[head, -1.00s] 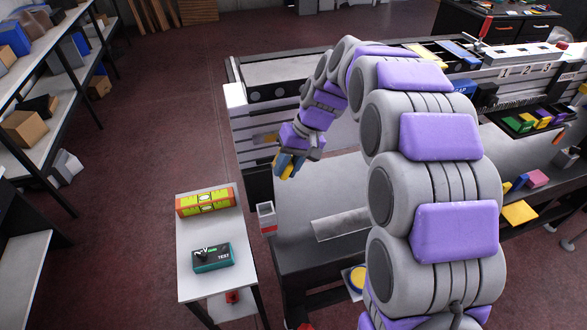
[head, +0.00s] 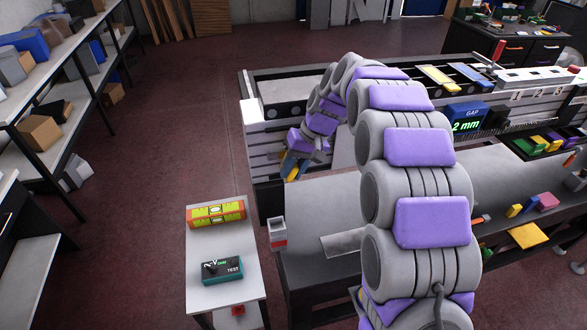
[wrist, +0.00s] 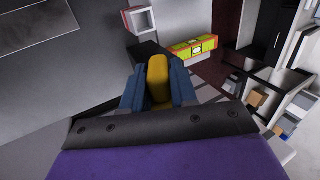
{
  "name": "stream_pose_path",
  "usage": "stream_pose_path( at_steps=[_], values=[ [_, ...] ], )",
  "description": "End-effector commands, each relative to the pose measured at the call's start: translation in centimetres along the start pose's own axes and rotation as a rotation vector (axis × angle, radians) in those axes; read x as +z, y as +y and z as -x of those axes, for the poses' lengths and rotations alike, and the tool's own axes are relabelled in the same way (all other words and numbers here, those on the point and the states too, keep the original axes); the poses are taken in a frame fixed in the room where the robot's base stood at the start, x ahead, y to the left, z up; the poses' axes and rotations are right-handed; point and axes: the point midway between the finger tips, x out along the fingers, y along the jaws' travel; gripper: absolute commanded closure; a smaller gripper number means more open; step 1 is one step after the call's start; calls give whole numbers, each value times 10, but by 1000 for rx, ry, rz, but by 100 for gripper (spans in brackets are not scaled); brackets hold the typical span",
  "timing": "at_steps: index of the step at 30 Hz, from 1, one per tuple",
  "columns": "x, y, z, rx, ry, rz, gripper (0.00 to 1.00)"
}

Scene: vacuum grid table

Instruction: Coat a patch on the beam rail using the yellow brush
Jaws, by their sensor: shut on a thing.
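My gripper (head: 290,170) hangs over the left end of the bench, close to the front of the beam rail (head: 267,155). In the wrist view my gripper (wrist: 158,85) is shut on the yellow brush (wrist: 158,75), with a blue finger on each side. In the head view only a small bit of yellow shows at the fingers, and the brush's bristles cannot be made out. I cannot tell whether the brush touches the rail.
A small open-topped cup (head: 277,233) is at the bench's left edge. A side table (head: 232,290) holds a level (head: 216,213) and a tester box (head: 221,270). A grey plate (head: 350,243) lies on the bench. A gap display (head: 466,118) stands at the right.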

Motion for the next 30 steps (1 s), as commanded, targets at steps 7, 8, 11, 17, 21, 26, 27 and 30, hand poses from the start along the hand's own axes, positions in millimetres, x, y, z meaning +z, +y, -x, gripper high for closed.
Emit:
stream_pose_path(
  at_steps=[7, 8, 11, 17, 21, 26, 27, 30],
  values=[
    [0, 3, 2, -3, 2, -1, 97],
    [0, 3, 2, -2, 2, -1, 97],
    [-2, 0, 0, 0, 1, -1, 97],
    [-6, -2, 0, 2, 1, -1, 97],
    [-8, -1, 1, 1, 2, 0, 97],
    [-11, 1, 2, -1, 3, 0, 97],
    [-11, 1, 3, -1, 3, 0, 97],
    [-13, 2, 3, -1, 3, 0, 97]
  ],
)
